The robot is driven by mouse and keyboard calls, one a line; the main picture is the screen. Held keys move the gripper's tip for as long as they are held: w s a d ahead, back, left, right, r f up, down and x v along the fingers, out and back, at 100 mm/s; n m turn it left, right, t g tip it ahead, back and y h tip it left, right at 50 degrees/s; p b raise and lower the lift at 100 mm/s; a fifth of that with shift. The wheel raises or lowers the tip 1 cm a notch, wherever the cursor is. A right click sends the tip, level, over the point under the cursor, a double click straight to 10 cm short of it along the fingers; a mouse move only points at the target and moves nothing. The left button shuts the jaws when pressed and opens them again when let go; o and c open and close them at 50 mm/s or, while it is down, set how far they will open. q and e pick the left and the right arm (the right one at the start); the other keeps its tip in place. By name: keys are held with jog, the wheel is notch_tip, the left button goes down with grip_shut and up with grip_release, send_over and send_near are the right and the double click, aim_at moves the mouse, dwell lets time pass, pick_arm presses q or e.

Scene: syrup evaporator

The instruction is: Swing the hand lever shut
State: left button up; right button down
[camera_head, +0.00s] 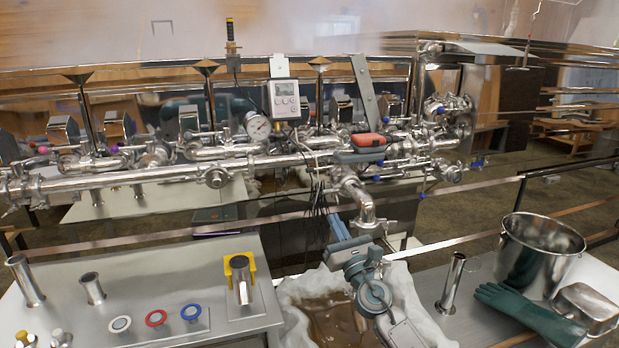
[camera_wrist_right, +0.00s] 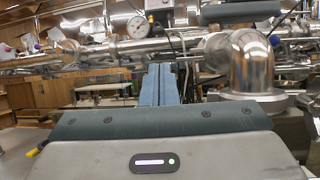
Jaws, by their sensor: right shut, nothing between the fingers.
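A dark grey-teal bar-shaped grip (camera_head: 360,156), which looks like the hand lever's handle, lies roughly level in front of the steel pipework, below a red-topped block. It also shows at the top of the right wrist view (camera_wrist_right: 240,12). Its pivot is hard to make out. My right gripper (camera_head: 338,226) is shut and empty, its blue fingers together and pointing at the pipework. It is below the grip and apart from it, just left of the polished elbow pipe (camera_head: 362,205). In the right wrist view the fingers (camera_wrist_right: 160,85) stand side by side. My left gripper is out of view.
The elbow pipe (camera_wrist_right: 250,68) stands close on the right of my fingers. A pressure gauge (camera_head: 257,127) and a white display box (camera_head: 284,100) with hanging cables are nearby. A lined basin (camera_head: 295,290) of brown liquid lies below. A steel bucket (camera_head: 538,255) and green gloves (camera_head: 525,312) are right.

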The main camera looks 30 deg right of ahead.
aim_at(309, 172)
jog(key=p+x, duration=0.1)
jog(key=x, duration=1.2)
jog(key=shift+w+r, duration=0.3)
jog(key=h, duration=0.1)
jog(key=w+m+h+p, duration=0.1)
jog(key=h, duration=0.1)
jog(key=shift+w+a+m+g, duration=0.25)
jog(key=shift+w+m+g, duration=0.05)
jog(key=shift+s+r, duration=0.1)
jog(key=shift+d, duration=0.1)
